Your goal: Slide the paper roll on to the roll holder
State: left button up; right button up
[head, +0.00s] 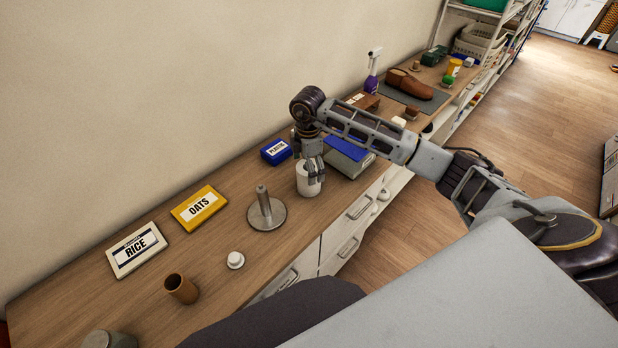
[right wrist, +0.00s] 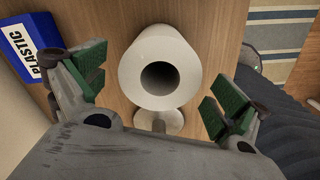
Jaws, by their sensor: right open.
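The white paper roll (head: 307,181) stands upright on the wooden counter. It also shows in the right wrist view (right wrist: 141,65), seen from above with its open core facing the camera. The roll holder (head: 266,210), a round metal base with an upright post, stands to the left of the roll in the head view. In the right wrist view its base (right wrist: 172,121) shows just below the roll. My right gripper (head: 313,172) is above and around the roll. Its green-padded fingers (right wrist: 160,95) are open, with gaps on both sides of the roll. My left gripper is not in view.
A blue PLASTIC box (head: 276,152) and a blue-and-grey box (head: 350,156) flank the roll. Counter between holder and packs is clear.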

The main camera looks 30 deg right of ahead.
jog(key=shift+d+f+p, duration=0.15)
jog(key=shift+f+p, duration=0.5)
jog(key=shift+f, duration=1.95)
jog(key=shift+c, duration=0.2)
jog(key=c, duration=1)
jog(key=shift+o, duration=0.2)
